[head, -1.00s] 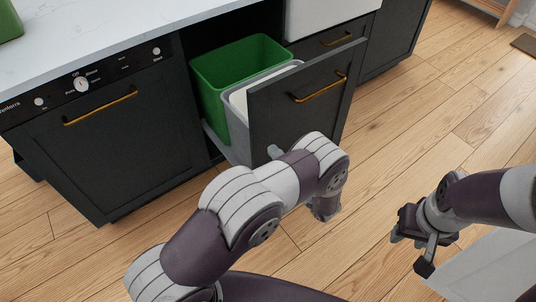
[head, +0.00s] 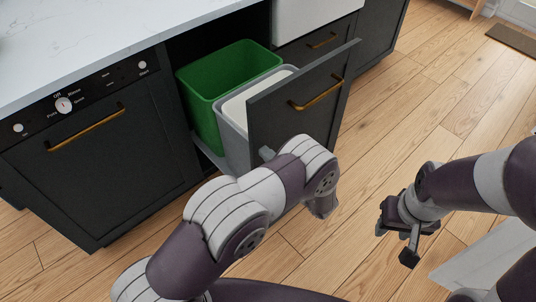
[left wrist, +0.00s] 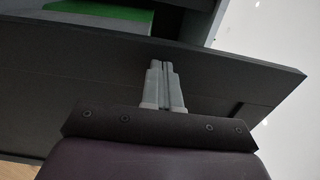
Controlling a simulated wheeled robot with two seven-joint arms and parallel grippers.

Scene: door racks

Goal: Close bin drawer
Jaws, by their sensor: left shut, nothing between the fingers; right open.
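The bin drawer stands pulled out of the dark cabinet, its dark front panel (head: 295,120) with a brass handle (head: 316,93) facing right. Behind the panel are a green bin (head: 205,115) and a grey bin (head: 233,143) with a white inside. My left arm crosses in front of the panel's lower part in the head view and hides much of that gripper. In the left wrist view my left gripper (left wrist: 164,80) is shut and empty, its fingertips close against the dark panel; contact is unclear. My right gripper (head: 397,240) is open and empty above the floor at right.
A dishwasher (head: 100,170) with a brass handle and knobs is left of the drawer, under a white countertop (head: 100,40). A white sink front (head: 310,15) is above right. Wooden floor (head: 430,110) is clear at right. A mat (head: 515,38) lies far right.

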